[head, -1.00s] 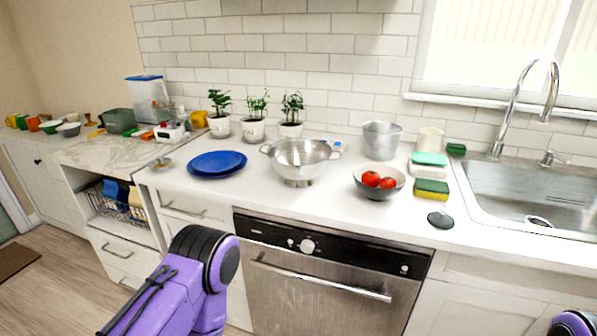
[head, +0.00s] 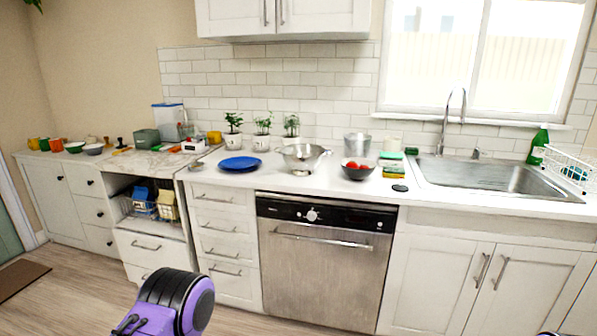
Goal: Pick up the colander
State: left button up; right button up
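The colander (head: 302,157) is a silver metal bowl with side handles and a small foot. It stands upright on the white counter, between a blue plate and a dark bowl of tomatoes. Part of my purple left arm shows at the bottom left of the head view, below and in front of the counter. Only a sliver of my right arm shows at the bottom right edge. Neither gripper's fingers are in view, and nothing touches the colander.
Blue plates (head: 240,164) lie left of the colander. A bowl with tomatoes (head: 357,170), a metal pot (head: 357,144) and sponges (head: 391,165) stand to its right. Potted plants (head: 262,140) stand behind.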

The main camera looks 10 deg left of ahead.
aim_at(300, 165)
jog(key=z, duration=0.85)
jog(key=i, duration=1.1)
jog(key=u, duration=0.1)
